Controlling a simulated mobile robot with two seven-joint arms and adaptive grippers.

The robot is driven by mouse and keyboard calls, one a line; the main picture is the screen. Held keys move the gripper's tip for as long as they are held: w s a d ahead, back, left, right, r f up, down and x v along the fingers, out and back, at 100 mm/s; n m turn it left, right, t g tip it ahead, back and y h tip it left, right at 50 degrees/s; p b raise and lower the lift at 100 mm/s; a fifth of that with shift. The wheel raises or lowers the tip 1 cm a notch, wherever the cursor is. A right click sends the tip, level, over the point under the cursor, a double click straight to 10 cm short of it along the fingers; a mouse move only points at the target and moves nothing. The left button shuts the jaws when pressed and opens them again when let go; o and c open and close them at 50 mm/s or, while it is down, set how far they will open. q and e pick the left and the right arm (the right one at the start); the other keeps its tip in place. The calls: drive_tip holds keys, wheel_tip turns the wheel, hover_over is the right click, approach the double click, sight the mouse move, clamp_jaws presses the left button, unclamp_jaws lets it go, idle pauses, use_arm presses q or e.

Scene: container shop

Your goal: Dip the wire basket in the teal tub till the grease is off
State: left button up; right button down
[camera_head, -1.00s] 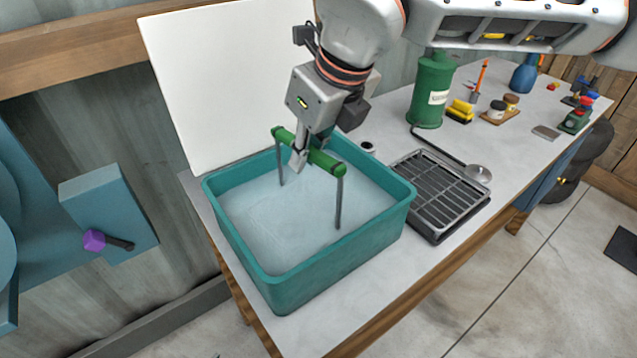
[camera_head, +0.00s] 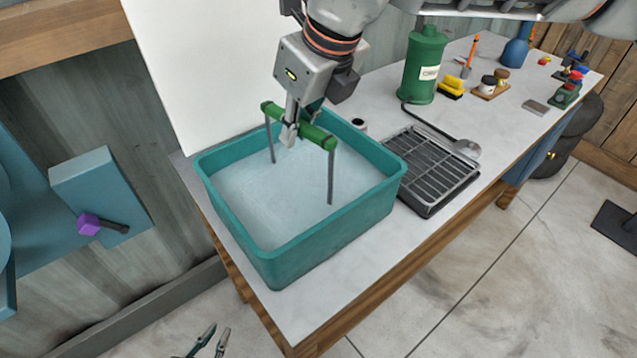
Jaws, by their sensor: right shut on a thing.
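The teal tub (camera_head: 330,232) stands on the near end of the bench, filled with cloudy pale liquid. The wire basket's green handle (camera_head: 317,135) sits above the liquid, and its two grey uprights run down into it. The basket's body is hidden below the surface, so I cannot see any grease. My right gripper (camera_head: 290,134) points down over the tub and is shut on the middle of the handle. My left gripper (camera_head: 211,342) shows only its fingertips at the bottom edge, apart and empty, low in front of the bench.
A black drain rack (camera_head: 432,170) lies right of the tub. Behind it are a green canister (camera_head: 423,68), a yellow brush (camera_head: 451,88) and jars on a small board (camera_head: 490,90). A white panel (camera_head: 210,75) stands behind the tub. A purple-knobbed lever (camera_head: 90,224) is at the left.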

drive_tip(key=shift+f, duration=0.25)
use_arm(q)
drive_tip(key=shift+s+f, duration=0.3)
drive_tip(key=shift+f, duration=0.05)
drive_tip(key=shift+s, duration=0.2)
use_arm(e)
drive_tip(key=shift+r, duration=0.15)
